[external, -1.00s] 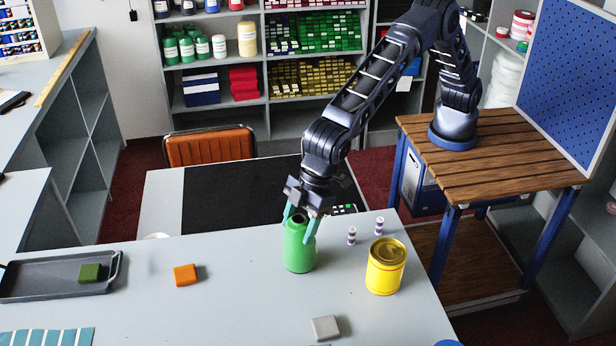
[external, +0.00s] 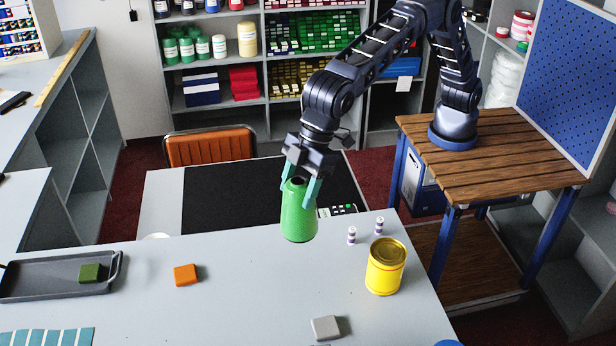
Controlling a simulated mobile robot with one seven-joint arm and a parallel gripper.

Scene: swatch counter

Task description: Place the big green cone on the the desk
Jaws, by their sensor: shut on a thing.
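The big green cone (external: 298,218) is a tapered green body with a dark opening at its narrow top. My gripper (external: 300,192) is shut on it near the top, with a teal finger on each side. The cone hangs nearly upright, its base seemingly raised above the pale grey counter (external: 230,300) near its back edge. Behind it is a lower desk with a black mat (external: 245,195) on its top.
A yellow can (external: 386,266) and two small striped pieces (external: 351,235) stand right of the cone. An orange block (external: 186,275), a grey block (external: 326,328) and a dark tray (external: 50,288) with a green block (external: 90,273) lie on the counter. An orange chair (external: 210,147) is behind the desk.

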